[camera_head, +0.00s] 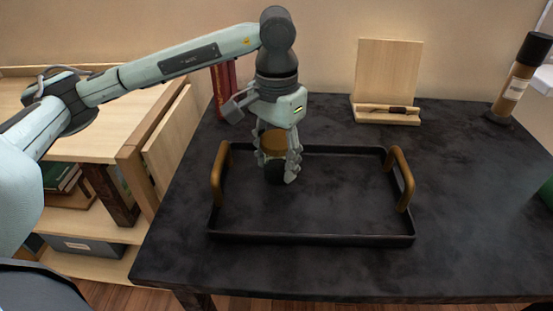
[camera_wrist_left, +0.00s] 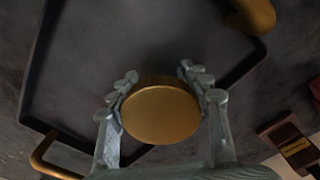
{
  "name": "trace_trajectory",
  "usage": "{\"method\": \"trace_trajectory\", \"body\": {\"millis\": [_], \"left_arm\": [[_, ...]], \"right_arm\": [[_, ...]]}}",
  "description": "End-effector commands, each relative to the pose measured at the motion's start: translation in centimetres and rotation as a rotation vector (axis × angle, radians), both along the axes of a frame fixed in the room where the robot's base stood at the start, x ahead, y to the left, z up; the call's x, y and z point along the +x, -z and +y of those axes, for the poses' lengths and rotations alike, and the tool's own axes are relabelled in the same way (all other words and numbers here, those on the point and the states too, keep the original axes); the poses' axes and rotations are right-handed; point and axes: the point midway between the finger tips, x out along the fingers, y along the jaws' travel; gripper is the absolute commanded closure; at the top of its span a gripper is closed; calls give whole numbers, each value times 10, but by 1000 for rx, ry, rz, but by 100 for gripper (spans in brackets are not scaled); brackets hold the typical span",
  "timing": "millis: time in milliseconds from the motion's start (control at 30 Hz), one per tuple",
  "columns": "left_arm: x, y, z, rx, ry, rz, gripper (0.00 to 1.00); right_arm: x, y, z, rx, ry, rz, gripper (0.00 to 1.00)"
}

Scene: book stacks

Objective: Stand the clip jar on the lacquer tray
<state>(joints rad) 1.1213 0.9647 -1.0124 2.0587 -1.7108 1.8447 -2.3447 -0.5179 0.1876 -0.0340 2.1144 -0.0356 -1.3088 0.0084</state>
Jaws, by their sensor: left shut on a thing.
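The clip jar (camera_head: 274,143) has a round brass-coloured lid and a dark lower body. My left gripper (camera_head: 279,160) points down with its fingers around the jar and is shut on it. In the left wrist view the jar's lid (camera_wrist_left: 161,112) sits between the two fingers of the gripper (camera_wrist_left: 161,95). The jar is upright over the left rear part of the black lacquer tray (camera_head: 330,239), inside its rim. I cannot tell whether its base touches the tray floor. The tray has a brown handle at each end. My right gripper is not in view.
A wooden stand (camera_head: 388,78) is at the back of the dark table (camera_head: 470,200). A dark-capped bottle (camera_head: 516,80) stands at the back right. Red books (camera_head: 224,88) stand behind the arm. A wooden shelf unit (camera_head: 100,135) is at the left. The tray's middle and right are clear.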

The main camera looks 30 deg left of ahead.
Motion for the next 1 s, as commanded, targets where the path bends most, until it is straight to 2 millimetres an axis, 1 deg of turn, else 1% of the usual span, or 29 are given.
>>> {"method": "trace_trajectory", "body": {"millis": [100,300,467,567,600,767,1000], "left_arm": [[0,4,0,1,0,-2,85],[0,4,0,1,0,-2,85],[0,6,0,1,0,-2,85],[0,7,0,0,0,-2,85],[0,7,0,0,0,-1,51],[0,6,0,0,0,-1,31],[0,6,0,1,0,-1,31]], "right_arm": [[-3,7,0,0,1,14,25],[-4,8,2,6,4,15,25],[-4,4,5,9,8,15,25],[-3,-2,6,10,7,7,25],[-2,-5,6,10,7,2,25],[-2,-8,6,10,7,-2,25],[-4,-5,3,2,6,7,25]]}}
